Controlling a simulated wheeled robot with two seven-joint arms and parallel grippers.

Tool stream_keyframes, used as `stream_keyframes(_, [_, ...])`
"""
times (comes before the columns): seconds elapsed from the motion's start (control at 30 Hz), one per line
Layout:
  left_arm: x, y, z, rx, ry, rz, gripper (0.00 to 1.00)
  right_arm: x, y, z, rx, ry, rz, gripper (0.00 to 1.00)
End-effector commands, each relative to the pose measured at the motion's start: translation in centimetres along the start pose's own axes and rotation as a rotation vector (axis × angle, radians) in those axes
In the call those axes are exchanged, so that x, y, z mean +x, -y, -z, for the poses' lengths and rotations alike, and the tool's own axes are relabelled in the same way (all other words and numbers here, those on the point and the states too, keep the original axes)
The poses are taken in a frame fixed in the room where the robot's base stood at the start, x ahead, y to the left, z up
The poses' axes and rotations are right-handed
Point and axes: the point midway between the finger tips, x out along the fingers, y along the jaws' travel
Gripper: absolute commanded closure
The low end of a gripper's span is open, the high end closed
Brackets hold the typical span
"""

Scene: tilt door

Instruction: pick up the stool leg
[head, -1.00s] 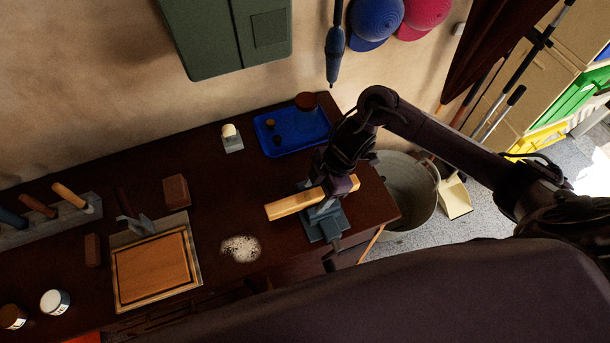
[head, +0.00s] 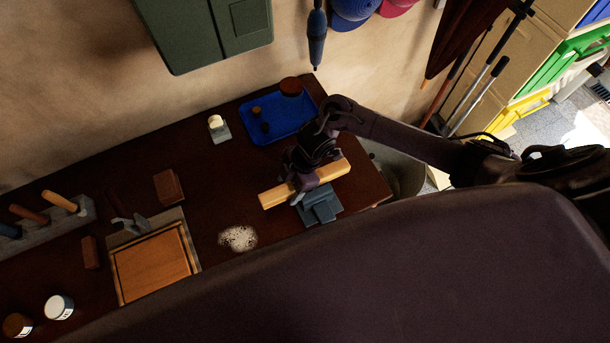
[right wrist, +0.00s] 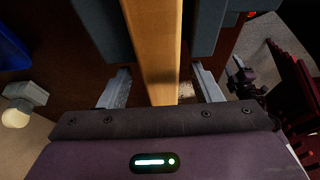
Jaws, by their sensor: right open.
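The stool leg (head: 332,171), a pale yellow wooden bar, lies across the blue-grey vise (head: 321,207) near the bench's right end. My right gripper (head: 303,184) is over the leg's middle and hides part of it. In the right wrist view the leg (right wrist: 155,40) runs between the two open fingers of the right gripper (right wrist: 162,88), with a gap on each side. Blue-grey vise jaws (right wrist: 206,25) flank the leg there.
A blue tray (head: 280,127) with small items stands behind on the dark bench. A framed wooden board (head: 150,268), a white speckled patch (head: 238,238) and a tool rack (head: 45,225) lie left. A metal bucket (head: 405,172) stands beyond the right end.

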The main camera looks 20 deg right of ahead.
Motion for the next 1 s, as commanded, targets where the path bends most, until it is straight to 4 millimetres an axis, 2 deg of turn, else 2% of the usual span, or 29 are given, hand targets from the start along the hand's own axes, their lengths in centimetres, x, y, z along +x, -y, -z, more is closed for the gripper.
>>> stream_keyframes(0.1, [0.0,0.1,0.6,0.0,-0.01,0.001,0.5,0.0,0.0,0.0,0.0,0.0,0.001,0.43])
stream_keyframes(0.5, [0.0,0.0,-0.5,0.0,0.006,0.0,0.5,0.0,0.0,0.0,0.0,0.0,0.001,0.94])
stream_keyframes(0.8, [0.1,-0.1,-0.6,0.0,0.008,-0.001,0.5,-0.3,0.0,0.1,-0.001,-0.001,0.0,0.94])
stream_keyframes(1.0, [0.2,-0.1,-0.6,0.001,0.008,-0.001,0.5,-1.9,-0.1,0.8,-0.004,-0.002,-0.002,0.94])
